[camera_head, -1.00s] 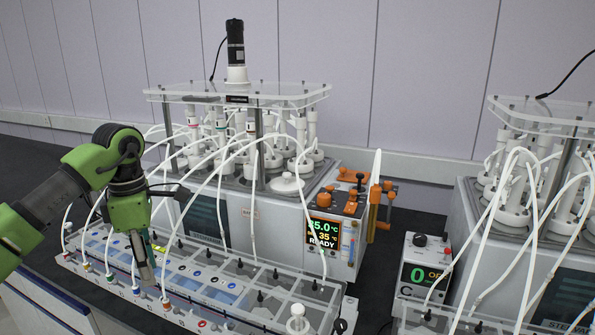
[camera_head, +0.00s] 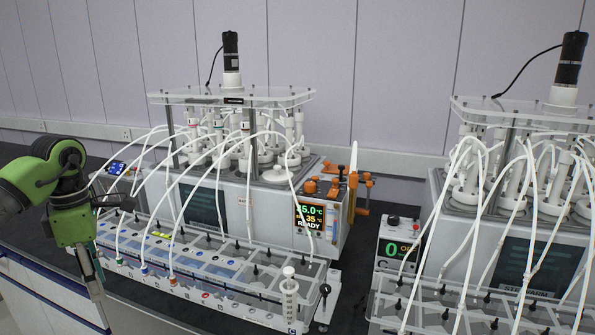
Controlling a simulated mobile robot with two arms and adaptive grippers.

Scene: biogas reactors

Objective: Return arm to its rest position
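My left arm is green and black and comes in from the left edge. Its gripper (camera_head: 98,290) points down at the lower left, in front of the left end of the long clear tube rack (camera_head: 215,285). The fingers look slim and close together, but whether they are open or shut is not clear. I see nothing clearly held in them. My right gripper is not in view.
A reactor unit (camera_head: 232,205) with a display (camera_head: 309,219) reading 35 °C and READY stands behind the rack. White tubes arch over it. A second reactor (camera_head: 520,255) and a controller box (camera_head: 398,245) showing 0 stand right. A syringe (camera_head: 289,300) stands at the rack's right end.

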